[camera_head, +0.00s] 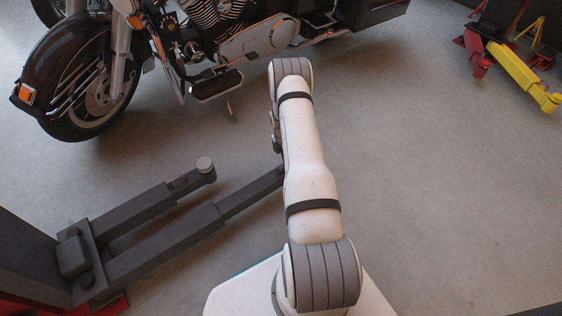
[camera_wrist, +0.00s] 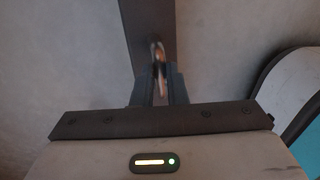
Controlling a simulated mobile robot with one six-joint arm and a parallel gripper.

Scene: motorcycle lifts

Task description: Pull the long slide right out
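The lift's longer dark grey arm (camera_head: 190,235) runs along the floor from lower left. Its thinner slide (camera_head: 255,194) sticks out to the right, and its far end is hidden behind my arm. In the wrist view a dark bar (camera_wrist: 147,25), which looks like this slide, runs down from the top edge to my gripper (camera_wrist: 160,72). The two fingers sit close together at the bar, with a narrow light and brownish thing (camera_wrist: 158,55) between their tips. I cannot tell whether they touch it. In the head view my gripper is mostly hidden behind my arm.
A shorter lift arm with a round pad (camera_head: 204,164) lies beside the longer one. A black motorcycle (camera_head: 100,85) stands behind, upper left. A yellow and red lift arm (camera_head: 525,75) is at upper right. The floor (camera_head: 440,190) on the right is clear.

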